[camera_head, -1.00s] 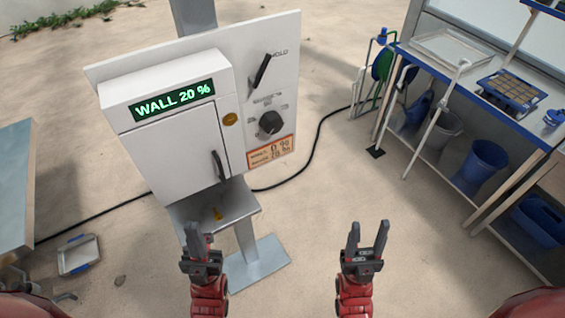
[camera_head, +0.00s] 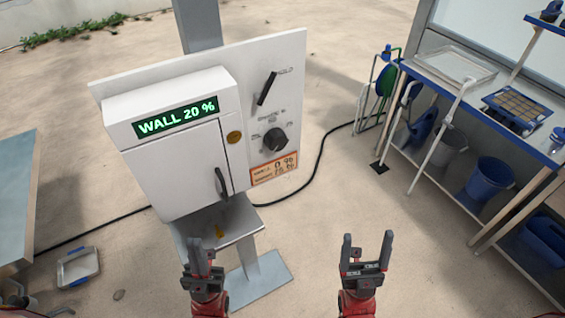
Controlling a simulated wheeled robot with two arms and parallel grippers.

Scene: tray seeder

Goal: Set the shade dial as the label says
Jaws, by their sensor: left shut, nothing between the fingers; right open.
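A white control box with a panel (camera_head: 203,84) stands on a grey post. Its green display (camera_head: 177,117) reads "WALL 20 %". The round black dial (camera_head: 274,140) is on the panel right of the box door; its exact setting is too small to tell. An orange label (camera_head: 273,169) below the dial carries two lines of text, too blurred to read surely. A black lever (camera_head: 266,89) slants above the dial. My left gripper (camera_head: 202,257) is shut and empty, below the box. My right gripper (camera_head: 367,247) is open and empty, below and right of the panel, apart from the dial.
The box door has a black handle (camera_head: 221,184). A small shelf (camera_head: 240,221) under it holds a yellow item. A blue-edged bench (camera_head: 428,79) with trays and buckets stands at right. A black cable runs over the sand. A grey table edge is at left.

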